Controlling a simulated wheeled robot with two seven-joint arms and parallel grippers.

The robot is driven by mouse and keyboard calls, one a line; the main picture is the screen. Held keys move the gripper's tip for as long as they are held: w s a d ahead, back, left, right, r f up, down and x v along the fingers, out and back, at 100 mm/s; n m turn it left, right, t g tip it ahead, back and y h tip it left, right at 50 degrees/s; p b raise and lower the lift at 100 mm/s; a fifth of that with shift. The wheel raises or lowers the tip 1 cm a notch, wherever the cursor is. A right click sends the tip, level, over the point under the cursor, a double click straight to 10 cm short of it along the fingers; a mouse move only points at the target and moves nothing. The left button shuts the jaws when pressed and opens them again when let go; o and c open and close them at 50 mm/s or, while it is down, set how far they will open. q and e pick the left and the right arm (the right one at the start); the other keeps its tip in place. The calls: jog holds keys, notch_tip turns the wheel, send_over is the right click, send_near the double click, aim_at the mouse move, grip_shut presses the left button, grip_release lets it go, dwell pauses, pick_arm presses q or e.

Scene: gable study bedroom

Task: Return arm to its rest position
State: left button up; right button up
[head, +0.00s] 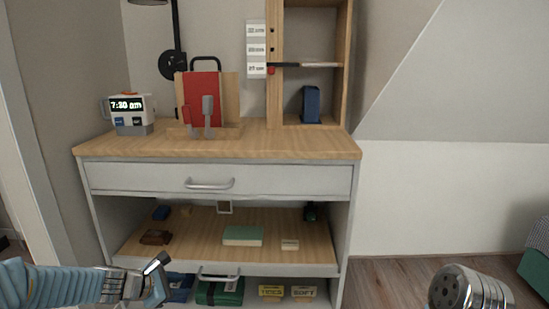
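My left gripper (160,279) shows at the lower left, at the end of my blue-sleeved arm. It is in front of the lower part of the desk unit (340,215), and I see nothing held in it. Whether its fingers are apart or together is not clear from this angle. A metal rounded end with dark holes at the lower right looks like part of my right arm. No fingers of my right gripper show.
The wooden desktop (300,143) bears a clock reading 7:30 am (131,113), a red board on a stand (202,98) and a shelf (341,60) with a blue item (311,104). A closed drawer (270,181) is below. The open wooden shelf (190,235) holds a green book (243,236).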

pick_arm(q)
jog(key=s+d+f+m+g+y, duration=0.1)
jog(key=s+d+f+m+g, duration=0.2)
jog(key=f, duration=0.4)
jog(key=s+d+f+m+g, duration=0.1)
jog(key=s+f+m, duration=0.25)
jog(key=f, duration=0.35)
jog(key=s+d+f+m+g, duration=0.1)
jog(key=s+d+f+m, duration=0.2)
jog(key=s+f+m, duration=0.3)
jog(key=s+d+f+m+g+y, duration=0.1)
jog(key=s+d+f+m, duration=0.2)
jog(key=s, duration=0.5)
jog(key=s+d+f+m+g, duration=0.1)
jog(key=s+d+f+m, duration=0.2)
jog(key=s+f+m, duration=0.25)
notch_tip(320, 180, up, 15)
jog(key=s+p, duration=0.1)
jog(key=p, duration=1.3)
jog(key=shift+s+d+f, duration=0.15)
jog(key=shift+s+d, duration=0.15)
jog(key=shift+d, duration=0.1)
